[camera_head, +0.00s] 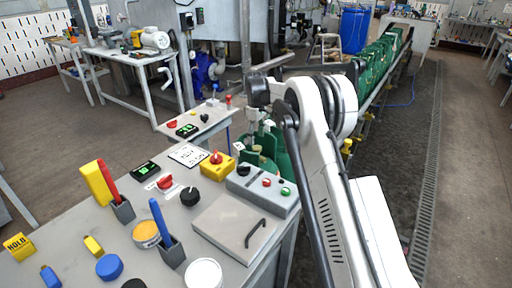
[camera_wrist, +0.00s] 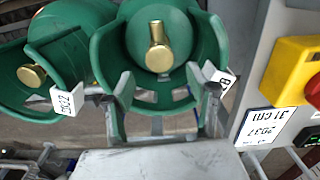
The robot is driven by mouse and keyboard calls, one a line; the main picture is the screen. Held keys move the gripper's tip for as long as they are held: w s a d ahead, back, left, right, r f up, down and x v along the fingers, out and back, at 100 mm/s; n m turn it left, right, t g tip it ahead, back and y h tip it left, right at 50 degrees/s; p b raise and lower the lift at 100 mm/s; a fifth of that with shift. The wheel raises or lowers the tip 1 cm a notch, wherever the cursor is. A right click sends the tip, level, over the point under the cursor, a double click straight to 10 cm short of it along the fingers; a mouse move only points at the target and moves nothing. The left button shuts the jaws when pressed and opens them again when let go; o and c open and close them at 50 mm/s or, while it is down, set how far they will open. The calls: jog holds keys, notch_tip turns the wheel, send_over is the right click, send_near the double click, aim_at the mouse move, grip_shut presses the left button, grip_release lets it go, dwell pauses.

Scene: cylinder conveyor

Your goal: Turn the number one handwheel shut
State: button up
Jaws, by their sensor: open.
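No handwheel marked number one can be made out in either view. Green cylinders with open-sided collars fill the upper wrist view. The nearer green cylinder (camera_wrist: 188,30) has a brass valve (camera_wrist: 159,50) in its collar. The cylinder to its left (camera_wrist: 70,18) has another brass valve (camera_wrist: 32,75) and a white tag (camera_wrist: 67,100). My gripper (camera_wrist: 165,95) is open and empty, its grey fingers on either side of the nearer collar's lower rim. Contact cannot be told. In the head view the gripper (camera_head: 252,130) hangs over the green cylinders (camera_head: 262,160) behind the desk.
The grey control desk (camera_head: 240,215) carries a yellow box with a red knob (camera_head: 216,163), a button box (camera_head: 263,187) and pen holders. The same yellow box (camera_wrist: 292,68) stands close right in the wrist view. A conveyor with green cylinders (camera_head: 375,65) runs back right. Open floor lies right.

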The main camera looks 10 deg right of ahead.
aim_at(256, 147)
jog(key=shift+f, duration=2.4)
jog(key=c, duration=1.1)
jog(key=shift+c, duration=0.2)
